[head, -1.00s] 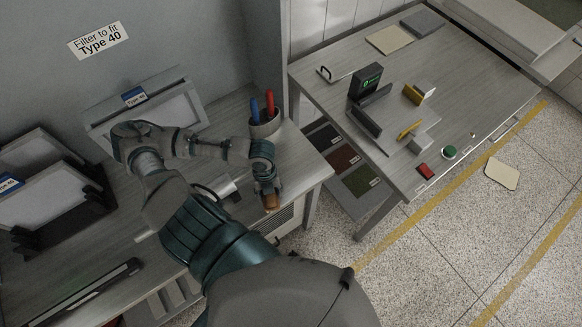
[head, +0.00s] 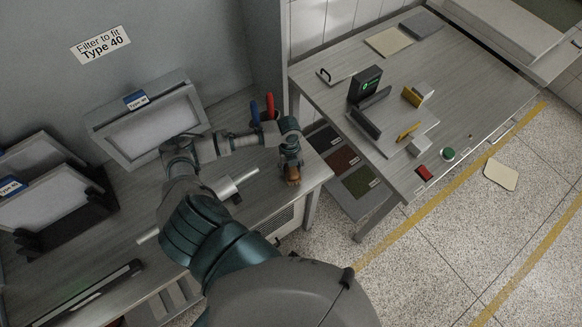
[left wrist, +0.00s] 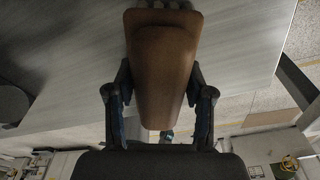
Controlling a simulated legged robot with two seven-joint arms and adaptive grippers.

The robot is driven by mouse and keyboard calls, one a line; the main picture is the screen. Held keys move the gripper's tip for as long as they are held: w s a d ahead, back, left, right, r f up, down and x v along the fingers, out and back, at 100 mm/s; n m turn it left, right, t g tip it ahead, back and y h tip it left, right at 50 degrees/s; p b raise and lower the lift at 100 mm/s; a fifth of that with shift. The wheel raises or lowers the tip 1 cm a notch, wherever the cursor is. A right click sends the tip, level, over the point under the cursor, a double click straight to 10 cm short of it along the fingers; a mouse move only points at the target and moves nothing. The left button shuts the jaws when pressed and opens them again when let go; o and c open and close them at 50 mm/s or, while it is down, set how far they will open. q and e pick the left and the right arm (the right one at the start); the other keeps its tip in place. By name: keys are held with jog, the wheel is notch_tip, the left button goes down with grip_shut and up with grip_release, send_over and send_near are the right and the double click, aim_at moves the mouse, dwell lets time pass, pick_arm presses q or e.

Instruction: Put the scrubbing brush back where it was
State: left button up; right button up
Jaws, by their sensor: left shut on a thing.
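The scrubbing brush shows as a brown wooden block (head: 292,177) near the right end of the left desk. In the left wrist view its brown back (left wrist: 163,65) fills the middle, and a little of what look like pale bristles shows at the top edge. My left gripper (head: 291,167) is shut on the brush, with one finger on each side of it. The brush is over the desk top close to its right edge; I cannot tell if it touches the surface. My right gripper is not in view.
A cup with a blue pen and a red pen (head: 269,104) stands just behind my left wrist, mostly hidden. A framed filter (head: 150,130) leans at the wall. The right table (head: 470,85) stands across a gap.

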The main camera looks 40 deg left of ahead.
pick_arm(q)
jog(key=o, duration=1.2)
jog(key=shift+a+f, duration=0.1)
jog(key=shift+a, duration=0.1)
jog(key=r, duration=0.8)
jog(key=w+a+r, duration=0.1)
jog(key=r, duration=0.3)
jog(key=shift+r, duration=0.1)
